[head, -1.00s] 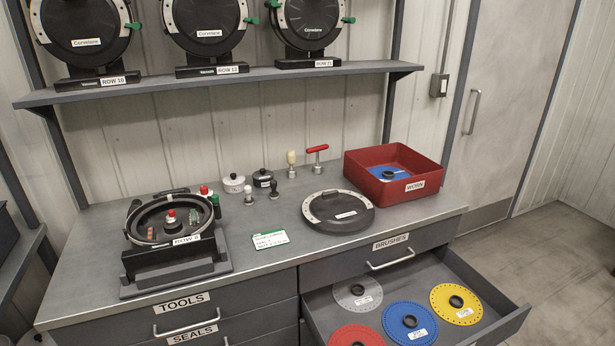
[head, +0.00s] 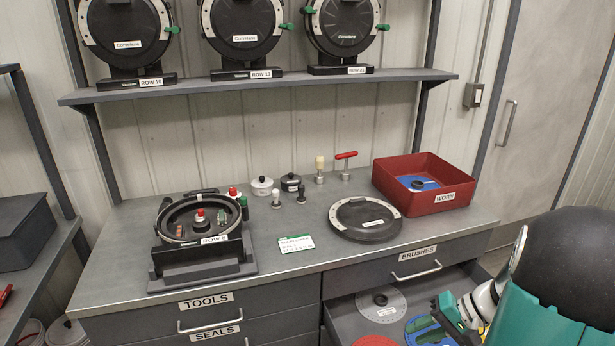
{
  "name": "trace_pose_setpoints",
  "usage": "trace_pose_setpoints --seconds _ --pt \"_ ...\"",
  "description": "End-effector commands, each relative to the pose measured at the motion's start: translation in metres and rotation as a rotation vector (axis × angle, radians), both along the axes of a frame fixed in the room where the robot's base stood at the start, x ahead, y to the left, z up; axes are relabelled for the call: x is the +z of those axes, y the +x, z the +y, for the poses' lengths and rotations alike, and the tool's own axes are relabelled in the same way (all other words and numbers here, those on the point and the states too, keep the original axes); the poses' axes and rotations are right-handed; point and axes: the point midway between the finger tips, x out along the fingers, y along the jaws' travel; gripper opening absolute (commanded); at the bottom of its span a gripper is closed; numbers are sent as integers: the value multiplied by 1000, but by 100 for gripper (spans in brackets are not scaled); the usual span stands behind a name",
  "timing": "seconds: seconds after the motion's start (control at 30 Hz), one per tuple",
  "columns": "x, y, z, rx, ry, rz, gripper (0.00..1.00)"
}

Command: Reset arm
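My arm shows at the lower right of the head view, a teal and dark rounded link with a white wrist section. My gripper (head: 447,316), with green and dark parts, is over the open drawer, in front of the blue disc (head: 424,328). I cannot make out its fingers well enough to tell whether it is open or shut. It covers part of the blue disc, and my arm hides the right side of the drawer.
The open drawer (head: 345,312) also holds a grey disc (head: 384,306) and a red disc (head: 374,341). On the bench stand an open meter (head: 205,262), a round black cover (head: 366,230), a card (head: 296,243) and a red WORN bin (head: 435,200). A shelf (head: 270,82) holds closed meters.

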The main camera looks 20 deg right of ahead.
Motion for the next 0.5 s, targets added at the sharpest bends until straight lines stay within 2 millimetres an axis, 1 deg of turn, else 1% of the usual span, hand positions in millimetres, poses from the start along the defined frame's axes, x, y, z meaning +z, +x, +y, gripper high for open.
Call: trace_pose_setpoints --seconds 0.03,0.2,0.37,0.5 --pt "15 4 19 49 -48 11 26" --pt "52 3 71 169 -211 47 26" --pt "83 -6 114 255 -376 42 26" --pt "107 -18 147 311 -522 2 26"
